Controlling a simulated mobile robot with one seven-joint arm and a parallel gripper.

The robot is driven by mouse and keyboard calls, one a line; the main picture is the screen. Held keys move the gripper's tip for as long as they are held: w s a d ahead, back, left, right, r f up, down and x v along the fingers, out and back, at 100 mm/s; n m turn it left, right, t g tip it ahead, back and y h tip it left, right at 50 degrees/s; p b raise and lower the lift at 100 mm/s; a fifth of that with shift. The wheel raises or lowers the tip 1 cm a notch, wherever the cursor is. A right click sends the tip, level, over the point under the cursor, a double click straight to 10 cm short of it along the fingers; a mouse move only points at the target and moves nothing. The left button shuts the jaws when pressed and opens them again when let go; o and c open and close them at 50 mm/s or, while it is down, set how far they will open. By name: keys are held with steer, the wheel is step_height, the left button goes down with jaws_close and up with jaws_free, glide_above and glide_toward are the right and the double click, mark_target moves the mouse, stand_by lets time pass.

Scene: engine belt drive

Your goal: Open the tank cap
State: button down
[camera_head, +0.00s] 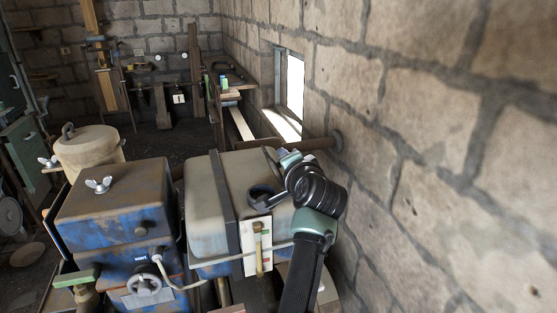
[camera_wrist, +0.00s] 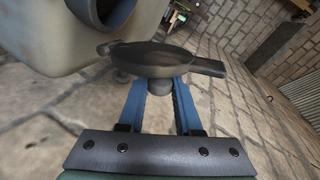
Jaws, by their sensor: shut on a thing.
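The beige-grey tank (camera_head: 207,190) stands in the middle of the head view, with a dark strap over it. Its round dark filler neck (camera_head: 262,190) shows on the right part of the tank. In the wrist view the neck (camera_wrist: 98,12) is at the upper left, with a hollow, uncovered mouth. My gripper (camera_wrist: 160,85) has its blue fingers shut on the dark tank cap (camera_wrist: 150,57), which has an arm sticking out to the right. The cap is apart from the neck and off to its side. In the head view my wrist partly hides the cap.
A blue, rusty engine block (camera_head: 115,215) with a wing nut stands left of the tank. A stone wall (camera_head: 440,150) runs close along the right of my arm. A pipe (camera_head: 290,143) lies behind the tank, below a window (camera_head: 292,85).

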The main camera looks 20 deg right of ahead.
steer(key=shift+d+f+m+y, duration=0.1)
steer(key=shift+d+m+y, duration=0.4)
steer(key=shift+d+m, duration=0.4)
steer(key=shift+d+f+m+y, duration=0.4)
steer(key=shift+d+m+y, duration=0.1)
steer(key=shift+m, duration=0.5)
steer(key=c, duration=0.6)
jaws_free()
steer(key=b+v, duration=0.4)
steer(key=v, duration=0.9)
